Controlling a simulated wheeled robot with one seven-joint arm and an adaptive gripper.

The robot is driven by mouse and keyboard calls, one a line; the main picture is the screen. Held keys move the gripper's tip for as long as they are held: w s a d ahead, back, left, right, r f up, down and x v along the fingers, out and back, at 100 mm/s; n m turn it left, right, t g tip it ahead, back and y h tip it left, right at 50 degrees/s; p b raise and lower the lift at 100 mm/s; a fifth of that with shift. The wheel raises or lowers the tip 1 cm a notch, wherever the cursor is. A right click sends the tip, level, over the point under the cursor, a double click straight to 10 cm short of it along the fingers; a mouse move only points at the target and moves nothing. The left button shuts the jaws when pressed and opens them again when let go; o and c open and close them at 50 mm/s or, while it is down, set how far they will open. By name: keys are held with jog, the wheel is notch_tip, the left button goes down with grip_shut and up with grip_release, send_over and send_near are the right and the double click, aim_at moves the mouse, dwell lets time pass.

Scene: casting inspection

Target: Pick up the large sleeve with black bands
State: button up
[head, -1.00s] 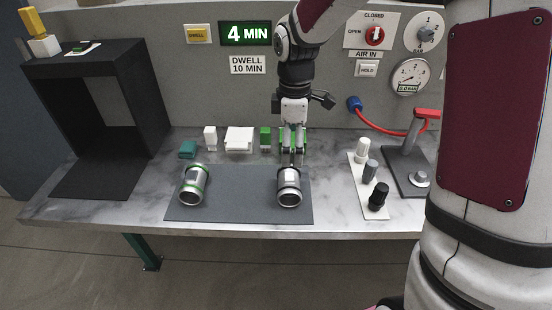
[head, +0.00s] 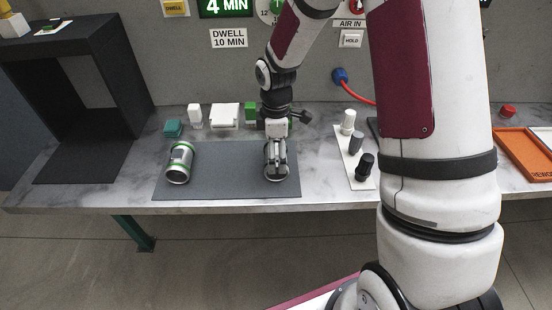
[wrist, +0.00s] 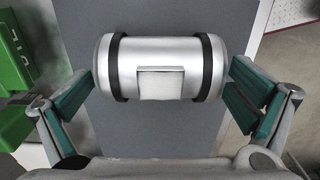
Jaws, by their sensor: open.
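The large sleeve with black bands (wrist: 160,52) lies on its side on the dark grey mat (head: 225,184). In the wrist view it is a silver cylinder with two black bands and a pale square patch, and it spans the space between the fingers. My gripper (wrist: 160,95) is open, with a green-padded finger near each end of the sleeve; I cannot tell if either touches. In the head view my gripper (head: 276,170) is down over the sleeve (head: 281,178) and hides most of it. A second sleeve with green bands (head: 179,162) lies at the mat's left.
A white strip (head: 341,155) with several small knobbed pieces stands right of the mat. Small green and white blocks (head: 224,116) line the back. A black open box (head: 110,100) stands at left, an orange tray (head: 527,155) at far right.

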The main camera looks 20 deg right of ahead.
jog(key=shift+f, duration=1.2)
jog(key=c, duration=1.7)
jog(key=shift+r, duration=0.1)
